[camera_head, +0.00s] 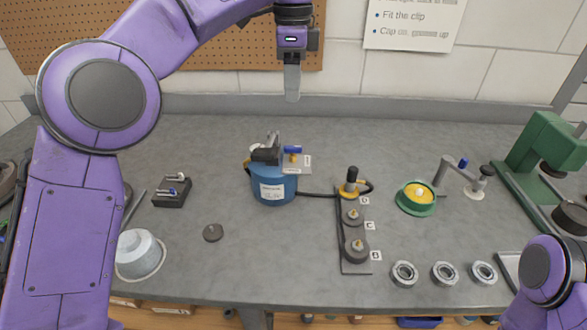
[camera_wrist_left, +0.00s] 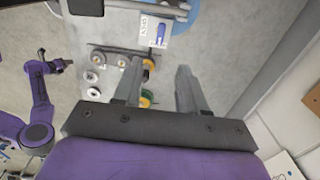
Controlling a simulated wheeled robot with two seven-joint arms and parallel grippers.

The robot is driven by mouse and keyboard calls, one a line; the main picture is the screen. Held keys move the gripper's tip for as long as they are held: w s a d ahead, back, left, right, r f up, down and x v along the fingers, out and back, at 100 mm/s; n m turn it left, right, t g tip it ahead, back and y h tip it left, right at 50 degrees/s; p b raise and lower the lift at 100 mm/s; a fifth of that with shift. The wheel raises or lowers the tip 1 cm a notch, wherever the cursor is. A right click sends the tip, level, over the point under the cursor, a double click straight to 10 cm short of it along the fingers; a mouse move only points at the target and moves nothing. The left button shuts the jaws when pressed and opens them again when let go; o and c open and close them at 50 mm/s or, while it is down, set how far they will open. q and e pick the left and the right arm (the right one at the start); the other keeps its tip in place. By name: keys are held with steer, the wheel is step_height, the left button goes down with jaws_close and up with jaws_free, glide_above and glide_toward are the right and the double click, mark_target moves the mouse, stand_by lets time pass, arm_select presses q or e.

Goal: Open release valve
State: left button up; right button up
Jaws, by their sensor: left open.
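A blue tank (camera_head: 273,188) stands at the middle of the grey bench. On its top sits a small brass valve with a blue lever (camera_head: 293,151), beside a white label plate (camera_head: 301,164). I take this to be the release valve; in the left wrist view its blue lever (camera_wrist_left: 161,36) shows beyond the fingers. My left gripper (camera_head: 292,82) is above and behind the tank, empty and touching nothing. In the left wrist view its two fingers (camera_wrist_left: 157,85) are apart, so it is open. The dark end of my right arm (camera_wrist_left: 62,65) is small there; its jaws cannot be made out.
A hose runs from the tank to a plate with lettered posts (camera_head: 354,250). A block with small levers (camera_head: 172,191) stands left, a yellow-green gauge-like disc (camera_head: 417,197) right. A green press (camera_head: 545,150) is at far right. Bare bench lies behind the tank.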

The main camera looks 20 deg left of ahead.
mark_target(293, 146)
arm_select(q)
step_height(293, 146, down, 14)
steer(key=b, duration=0.4)
steer(key=shift+w, duration=0.1)
jaws_close()
arm_select(e)
step_height(293, 146, down, 6)
steer(key=shift+f, duration=0.25)
